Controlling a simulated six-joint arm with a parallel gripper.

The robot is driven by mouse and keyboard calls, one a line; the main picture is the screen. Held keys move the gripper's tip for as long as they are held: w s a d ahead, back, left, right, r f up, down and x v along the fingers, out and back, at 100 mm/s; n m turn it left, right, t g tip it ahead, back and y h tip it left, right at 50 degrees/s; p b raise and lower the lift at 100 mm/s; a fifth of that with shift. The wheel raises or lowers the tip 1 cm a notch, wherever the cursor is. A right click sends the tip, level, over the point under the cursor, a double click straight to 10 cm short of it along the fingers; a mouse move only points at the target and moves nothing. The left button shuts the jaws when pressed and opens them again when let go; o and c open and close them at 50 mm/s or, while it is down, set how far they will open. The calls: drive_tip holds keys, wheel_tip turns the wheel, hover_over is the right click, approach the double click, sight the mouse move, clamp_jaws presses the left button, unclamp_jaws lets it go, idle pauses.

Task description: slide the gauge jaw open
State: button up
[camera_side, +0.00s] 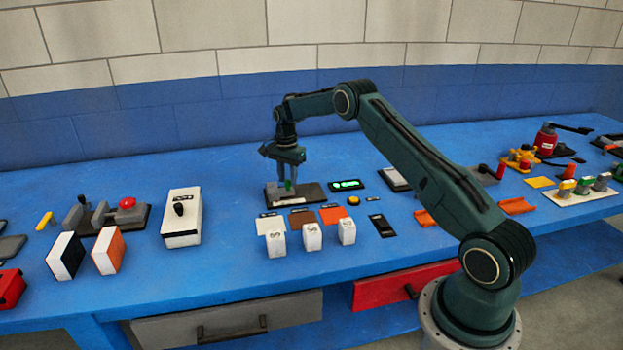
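A dark flat base (312,195) lies on the blue bench under my gripper. It carries a small grey block and a green part (289,185), and looks like the gauge with its jaw. A small black display with green marks (347,184) lies just right of it. My gripper (286,174) points down right over the green part. The fingers are dark and small here, so I cannot tell if they touch or grip it. How far apart the jaw stands is also too small to tell.
Three white blocks (312,237) stand in front of the base, by coloured cards. A white box with a black knob (182,218) and a red-button device (127,204) stand left. Orange trays (427,218) lie right. Bare blue bench lies left behind the base.

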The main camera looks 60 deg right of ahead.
sight(312, 190)
drive_tip(key=shift+f, duration=1.05)
clamp_jaws()
drive_tip(key=shift+s+d, duration=2.75)
drive_tip(key=shift+d, duration=0.05)
unclamp_jaws()
drive_tip(key=shift+d, duration=0.1)
drive_tip(key=shift+r, duration=0.1)
